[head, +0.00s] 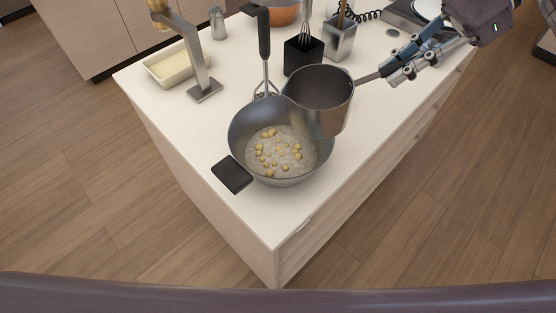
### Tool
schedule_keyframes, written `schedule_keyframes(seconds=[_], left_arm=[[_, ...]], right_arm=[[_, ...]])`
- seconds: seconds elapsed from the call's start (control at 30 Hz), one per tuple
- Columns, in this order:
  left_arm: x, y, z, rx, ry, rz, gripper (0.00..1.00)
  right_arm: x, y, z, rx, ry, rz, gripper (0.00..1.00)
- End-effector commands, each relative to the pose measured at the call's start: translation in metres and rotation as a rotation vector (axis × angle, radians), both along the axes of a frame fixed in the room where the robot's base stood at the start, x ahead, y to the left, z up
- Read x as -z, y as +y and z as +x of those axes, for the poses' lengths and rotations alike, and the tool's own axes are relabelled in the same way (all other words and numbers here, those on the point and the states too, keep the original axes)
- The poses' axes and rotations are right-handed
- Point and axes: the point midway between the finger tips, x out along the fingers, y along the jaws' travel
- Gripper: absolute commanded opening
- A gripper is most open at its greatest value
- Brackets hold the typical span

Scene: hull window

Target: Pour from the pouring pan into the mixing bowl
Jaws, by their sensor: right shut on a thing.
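The mixing bowl (239,140) is a large grey metal bowl on the near part of the white counter. It holds a pale mass with several yellow round pieces. The pouring pan (322,98) is a smaller grey saucepan held over the bowl's right side, overlapping the bowl's rim in the picture. It looks slightly tilted toward the bowl, and its inside looks dark; I cannot tell what is in it. A pale, blurred streak shows below its left side. My right gripper (392,74) is shut on the pan's handle, right of the pan. My left gripper is not in view.
A black block (232,175) is by the bowl's left rim. A masher (265,45) stands behind the bowl, with a black utensil holder (303,56) and a metal one (339,42) beyond. A butter dish (172,68) and metal stand (204,88) are left.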

Motion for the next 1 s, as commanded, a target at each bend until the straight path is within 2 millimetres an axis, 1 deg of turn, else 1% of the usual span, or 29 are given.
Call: schedule_keyframes(seconds=[0.03,0.1,0.23,0.63,1.0], left_arm=[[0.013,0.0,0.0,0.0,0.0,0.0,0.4],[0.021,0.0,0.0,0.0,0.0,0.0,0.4],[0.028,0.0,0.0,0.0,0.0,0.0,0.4],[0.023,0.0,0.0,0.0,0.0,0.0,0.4],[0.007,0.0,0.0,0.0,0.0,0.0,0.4]], right_arm=[[0.011,-0.001,0.0,0.002,0.005,0.024,0.0],[0.017,-0.002,0.001,0.003,0.012,0.056,0.0],[0.021,-0.003,0.001,0.001,0.017,0.096,0.0],[0.015,-0.003,0.001,0.0,0.017,0.101,0.0],[-0.011,-0.003,0.001,0.001,0.018,0.099,0.0]])
